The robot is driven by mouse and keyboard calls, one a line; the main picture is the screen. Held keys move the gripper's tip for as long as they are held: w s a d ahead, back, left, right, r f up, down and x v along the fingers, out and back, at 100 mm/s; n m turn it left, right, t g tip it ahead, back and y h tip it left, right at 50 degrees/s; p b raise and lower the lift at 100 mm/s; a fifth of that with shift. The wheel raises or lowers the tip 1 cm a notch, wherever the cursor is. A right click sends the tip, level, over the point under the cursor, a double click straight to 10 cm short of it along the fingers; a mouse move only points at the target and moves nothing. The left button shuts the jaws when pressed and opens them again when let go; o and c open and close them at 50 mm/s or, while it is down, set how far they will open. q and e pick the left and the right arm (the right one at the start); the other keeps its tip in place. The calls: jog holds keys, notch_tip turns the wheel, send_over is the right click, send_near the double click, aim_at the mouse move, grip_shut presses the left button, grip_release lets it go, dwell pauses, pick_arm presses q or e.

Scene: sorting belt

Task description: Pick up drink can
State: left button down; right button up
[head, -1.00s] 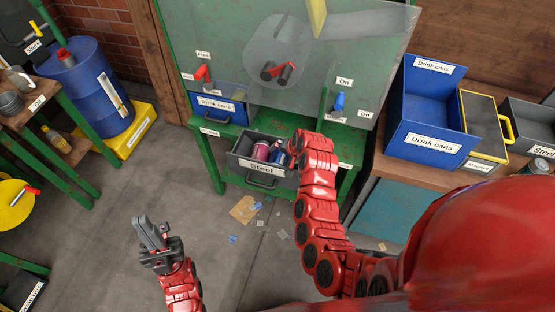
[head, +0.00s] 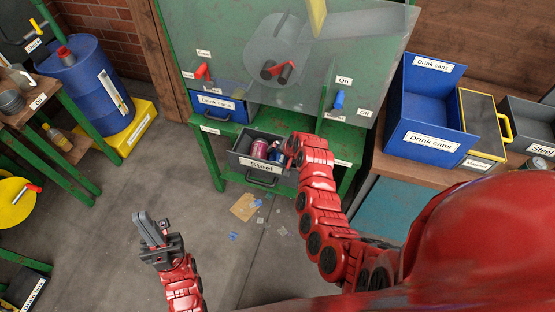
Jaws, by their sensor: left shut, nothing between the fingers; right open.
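A pinkish-purple drink can (head: 259,149) lies in the grey drawer labelled Steel (head: 262,167), under the green machine. A darker blue item (head: 276,154) lies to its right in the same drawer, partly hidden. My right arm reaches to the drawer's right side. My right gripper (head: 287,153) is at the drawer's right end beside the blue item, small and largely hidden by its own arm; its fingers are hard to make out. My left gripper (head: 153,229) is shut and empty, held above the floor at the lower left, well away from the drawer.
A blue drawer labelled Drink cans (head: 219,107) sits left above the Steel drawer. A blue Drink cans bin (head: 434,142) stands on the right bench beside a yellow-edged Magnet box (head: 482,125). A blue barrel (head: 92,88) is at left.

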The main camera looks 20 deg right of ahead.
jog(key=shift+f, duration=0.15)
dwell(0.3)
jog(key=c, duration=1.2)
jog(key=shift+o, duration=0.2)
